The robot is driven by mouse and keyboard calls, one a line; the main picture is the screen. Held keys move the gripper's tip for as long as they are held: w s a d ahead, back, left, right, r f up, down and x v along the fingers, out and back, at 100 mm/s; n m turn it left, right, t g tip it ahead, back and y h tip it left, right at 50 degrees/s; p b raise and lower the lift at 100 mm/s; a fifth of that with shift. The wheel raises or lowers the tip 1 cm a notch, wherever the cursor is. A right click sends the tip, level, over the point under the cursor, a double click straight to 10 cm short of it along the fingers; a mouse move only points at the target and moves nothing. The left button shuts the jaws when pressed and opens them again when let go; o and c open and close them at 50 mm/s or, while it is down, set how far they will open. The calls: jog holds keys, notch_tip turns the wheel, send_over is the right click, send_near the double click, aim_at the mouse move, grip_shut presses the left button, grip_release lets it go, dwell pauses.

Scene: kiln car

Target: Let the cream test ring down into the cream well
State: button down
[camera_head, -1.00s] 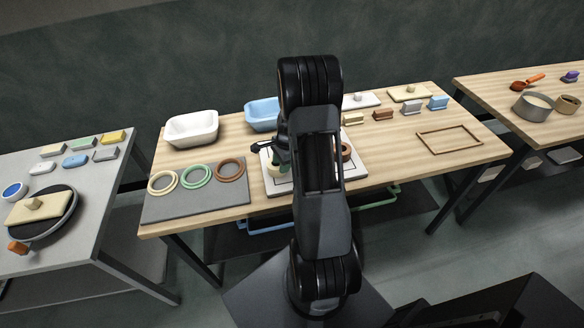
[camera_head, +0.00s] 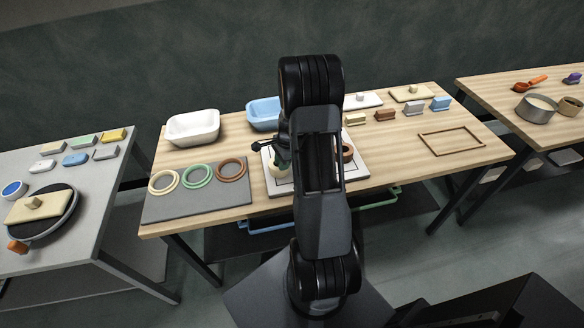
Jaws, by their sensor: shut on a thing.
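My gripper (camera_head: 279,160) is over the left part of a white board (camera_head: 283,189) with a dark outline, on the middle wooden table. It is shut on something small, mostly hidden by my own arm. A cream piece (camera_head: 275,172) shows just under the fingers, apparently the cream test ring; whether it touches the board I cannot tell. On the grey mat (camera_head: 190,208) to the left, a cream round rim (camera_head: 152,184) lies beside a green one (camera_head: 184,178) and a brown one (camera_head: 219,174). Which round is the cream well is not clear from this view.
A brown ring (camera_head: 348,151) shows on the board right of my arm. A white tub (camera_head: 192,127) and a blue tub (camera_head: 262,113) stand behind. Several small blocks line the back right. A thin brown frame (camera_head: 451,142) lies at the right, with bare wood around it.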

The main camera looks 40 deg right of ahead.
jog(key=shift+s+a+f+g+y+p, duration=0.2)
jog(key=shift+s+a+f+p, duration=0.1)
jog(key=shift+f, duration=0.15)
jog(key=shift+s+a+f+g+y+p, duration=0.1)
jog(key=shift+s+a+f+g+p, duration=0.15)
jog(key=shift+f, duration=0.2)
jog(key=shift+w+d+r+p, duration=0.35)
jog(key=shift+w+r+p, duration=0.2)
jog(key=shift+p, duration=0.2)
jog(key=shift+w+d+r+p, duration=0.2)
jog(key=shift+w+p, duration=0.2)
jog(key=shift+w, duration=0.15)
jog(key=shift+w+d+r+p, duration=0.1)
jog(key=shift+w+r+p, duration=0.1)
jog(key=shift+w+p, duration=0.25)
jog(key=shift+w+d+r, duration=0.1)
jog(key=shift+w+r, duration=0.15)
jog(key=shift+w, duration=0.1)
jog(key=shift+s+d+r+p, duration=0.15)
jog(key=shift+s+r+p, duration=0.3)
jog(key=shift+s+r, duration=0.65)
jog(key=shift+w+f, duration=0.1)
jog(key=shift+w, duration=0.05)
jog(key=c, duration=1.8)
grip_release()
jog(key=o, duration=0.4)
